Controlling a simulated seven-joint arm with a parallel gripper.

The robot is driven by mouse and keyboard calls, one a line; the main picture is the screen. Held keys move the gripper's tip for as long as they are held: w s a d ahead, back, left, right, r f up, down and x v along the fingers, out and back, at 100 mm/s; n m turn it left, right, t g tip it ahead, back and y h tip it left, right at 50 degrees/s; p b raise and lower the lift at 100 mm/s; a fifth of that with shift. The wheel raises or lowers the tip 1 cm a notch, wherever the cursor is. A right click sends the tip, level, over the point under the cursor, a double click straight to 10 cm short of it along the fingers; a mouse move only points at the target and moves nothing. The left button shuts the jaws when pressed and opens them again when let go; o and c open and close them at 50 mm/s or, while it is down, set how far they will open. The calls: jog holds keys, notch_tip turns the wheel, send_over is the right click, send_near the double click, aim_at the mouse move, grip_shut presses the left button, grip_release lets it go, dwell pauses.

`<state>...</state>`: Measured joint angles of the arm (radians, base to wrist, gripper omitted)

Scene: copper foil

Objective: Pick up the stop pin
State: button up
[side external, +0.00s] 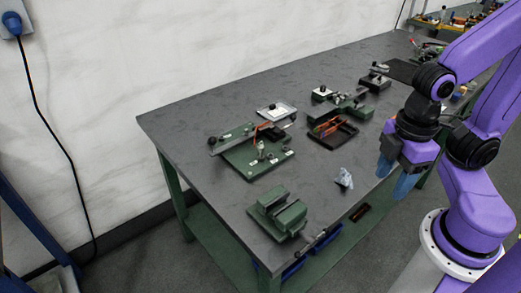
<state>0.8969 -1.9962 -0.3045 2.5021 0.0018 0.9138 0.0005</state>
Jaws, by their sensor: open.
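My gripper (393,181) hangs over the right front side of the bench, its blue fingers pointing down, apart and empty. I cannot single out the stop pin with certainty at this size. A small pale upright piece (261,148) stands on the green fixture plate (246,166), left of my gripper and well away from it. Several other small fittings sit on that plate, along with a dark bar and an orange part. A black tray (345,139) holding orange-red pieces lies behind and left of my gripper.
A green vise-like block (278,212) sits near the bench's front left. A small pale-blue and white object (344,178) stands between it and my gripper. A clear-topped box (276,112), a green device (352,106) and dark blocks are farther back. Bare grey bench top (305,175) lies between.

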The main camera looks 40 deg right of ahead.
jog(key=shift+c, duration=0.2)
jog(key=m+t+y, duration=0.2)
jog(key=m+t, duration=0.1)
jog(key=m, duration=0.2)
send_over(262, 146)
jog(key=s+d, duration=0.2)
notch_tip(262, 146, down, 10)
jog(key=shift+w+f, duration=0.15)
jog(key=shift+a+x, duration=0.2)
jog(key=shift+x, duration=1.4)
jog(key=shift+a+x, duration=0.2)
jog(key=shift+x, duration=1.4)
jog(key=shift+w, duration=0.15)
